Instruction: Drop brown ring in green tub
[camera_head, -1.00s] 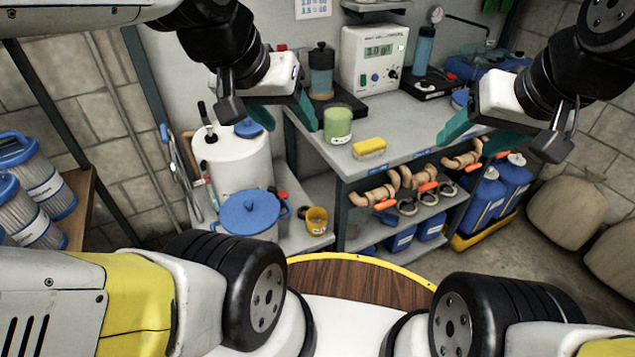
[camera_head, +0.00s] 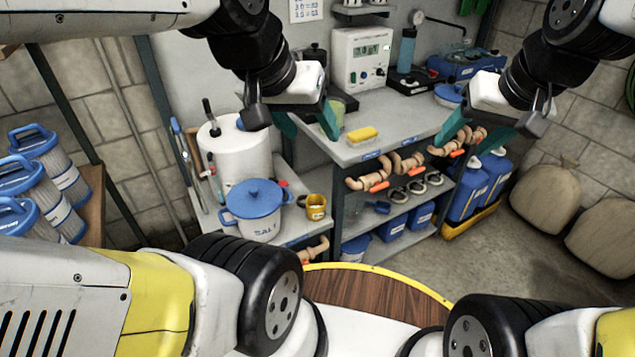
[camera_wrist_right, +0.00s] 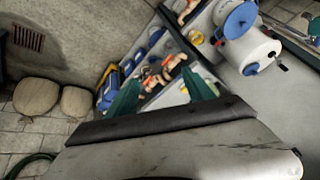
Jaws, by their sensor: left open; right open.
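The green tub (camera_head: 341,100) stands on the grey bench, mostly hidden behind my left gripper in the head view. Three small rings (camera_head: 417,187) lie on the shelf under the bench top, beside the pipe fittings; they look dark, and I cannot tell whether one is brown. My left gripper (camera_head: 307,116) is open and empty, in front of the tub in the picture. My right gripper (camera_head: 478,130) is open and empty, in front of the bench's right part. Its two teal fingers also show apart in the right wrist view (camera_wrist_right: 162,92).
The bench (camera_head: 395,122) holds a yellow sponge (camera_head: 362,134) and a meter box (camera_head: 360,58). A blue-lidded salt pot (camera_head: 255,208) and a yellow mug (camera_head: 315,207) stand on the lower left surface. Sacks (camera_head: 546,197) stand at right. Some floor shows before them.

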